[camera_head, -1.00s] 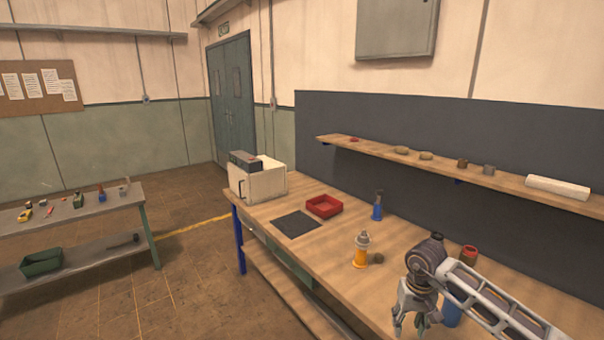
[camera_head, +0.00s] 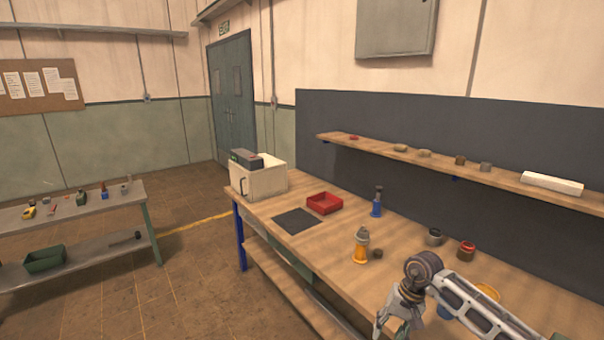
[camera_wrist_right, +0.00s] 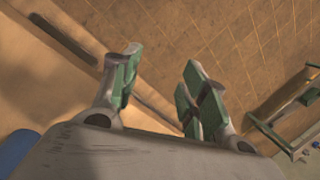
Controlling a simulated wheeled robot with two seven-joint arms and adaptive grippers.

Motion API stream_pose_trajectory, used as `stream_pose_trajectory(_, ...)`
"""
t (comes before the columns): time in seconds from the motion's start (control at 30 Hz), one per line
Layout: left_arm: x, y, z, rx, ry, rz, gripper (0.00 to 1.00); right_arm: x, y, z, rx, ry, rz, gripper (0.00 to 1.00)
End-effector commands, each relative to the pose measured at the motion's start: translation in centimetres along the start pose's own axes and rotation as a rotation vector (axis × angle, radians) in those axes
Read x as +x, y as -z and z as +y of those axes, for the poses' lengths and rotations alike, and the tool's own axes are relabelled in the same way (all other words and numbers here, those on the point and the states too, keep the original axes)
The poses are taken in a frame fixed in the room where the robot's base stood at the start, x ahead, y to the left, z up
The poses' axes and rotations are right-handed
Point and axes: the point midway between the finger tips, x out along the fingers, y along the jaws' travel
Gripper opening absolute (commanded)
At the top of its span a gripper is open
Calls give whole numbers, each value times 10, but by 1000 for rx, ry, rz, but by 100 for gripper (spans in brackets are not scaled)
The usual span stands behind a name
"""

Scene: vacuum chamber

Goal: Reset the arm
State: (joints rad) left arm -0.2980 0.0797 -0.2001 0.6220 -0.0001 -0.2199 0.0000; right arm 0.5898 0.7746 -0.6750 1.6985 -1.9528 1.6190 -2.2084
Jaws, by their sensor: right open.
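My right gripper (camera_head: 394,326) shows at the lower right of the head view, at the front edge of the wooden workbench (camera_head: 330,262). Its arm comes in from the right. In the right wrist view the gripper (camera_wrist_right: 155,95) has its green-padded fingers apart, with nothing between them. Below them are the bench edge and the tiled floor. My left gripper is not in view.
On the bench stand a white box-shaped machine (camera_head: 260,178), a red tray (camera_head: 324,203), a dark mat (camera_head: 296,221), a blue bottle (camera_head: 377,204), an orange-based item (camera_head: 361,248) and a red-topped jar (camera_head: 466,251). A side table (camera_head: 80,212) stands left. The floor between is clear.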

Motion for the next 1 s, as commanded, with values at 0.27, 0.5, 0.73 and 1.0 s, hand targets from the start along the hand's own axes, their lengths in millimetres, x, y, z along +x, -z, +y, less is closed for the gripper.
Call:
stream_pose_trajectory(0.27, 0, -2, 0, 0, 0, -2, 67, 44, -11, -38, 311, 245, -162, 44)
stream_pose_trajectory(0.5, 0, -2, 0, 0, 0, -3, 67, 81, -13, -77, 764, 506, -402, 44)
stream_pose_trajectory(0.73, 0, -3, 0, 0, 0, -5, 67, 111, 2, -92, 1253, 703, -665, 44)
stream_pose_trajectory(1.0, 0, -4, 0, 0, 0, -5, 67, 161, 30, -73, 1879, 866, -1002, 44)
